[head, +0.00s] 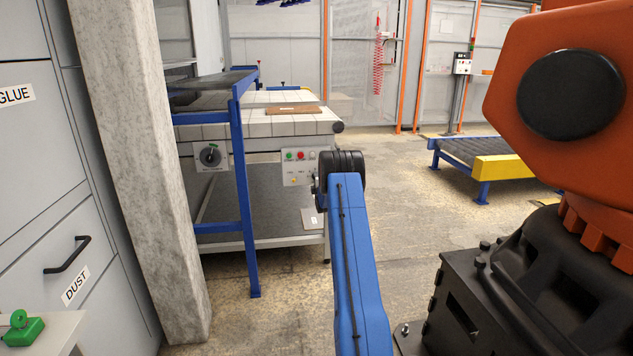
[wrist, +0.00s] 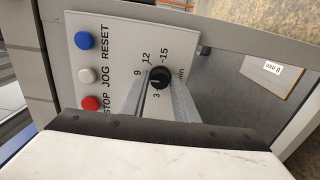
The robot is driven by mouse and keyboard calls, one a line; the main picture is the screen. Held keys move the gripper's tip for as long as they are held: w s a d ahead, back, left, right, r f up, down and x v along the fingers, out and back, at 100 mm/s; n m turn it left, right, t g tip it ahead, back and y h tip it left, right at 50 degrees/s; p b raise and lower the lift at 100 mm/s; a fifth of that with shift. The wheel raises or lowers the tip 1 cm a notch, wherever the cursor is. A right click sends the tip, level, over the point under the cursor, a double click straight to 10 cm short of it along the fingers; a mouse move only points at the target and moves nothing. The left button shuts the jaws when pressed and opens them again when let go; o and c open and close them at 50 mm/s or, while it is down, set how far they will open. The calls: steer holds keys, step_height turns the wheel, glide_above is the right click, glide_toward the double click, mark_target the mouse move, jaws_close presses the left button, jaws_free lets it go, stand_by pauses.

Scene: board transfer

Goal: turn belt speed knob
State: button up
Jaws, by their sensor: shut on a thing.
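The belt speed knob (wrist: 160,77) is a small black round knob on a light grey control panel (wrist: 112,62) in the wrist view. It has a white pointer mark and a scale around it with 3, 9, 12 and 15. My gripper (wrist: 159,86) has one grey finger on each side of the knob and is shut on it. In the head view the panel (head: 295,180) sits on the end of the conveyor table. My arm and wrist cover its right part, so the knob cannot be made out there.
Blue RESET, white JOG and red STOP buttons (wrist: 90,103) lie beside the knob. A black rotary switch (head: 210,156) sits on a second panel. A blue frame post (head: 243,200) and a concrete pillar (head: 140,150) stand left. Floor right of the table is open.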

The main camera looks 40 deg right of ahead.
steer(key=shift+a+f+n, duration=0.1)
steer(key=shift+n, duration=4.2)
steer(key=o, duration=1.1)
steer(key=shift+c, duration=0.2)
steer(key=v, duration=1.7)
steer(key=shift+s, duration=0.2)
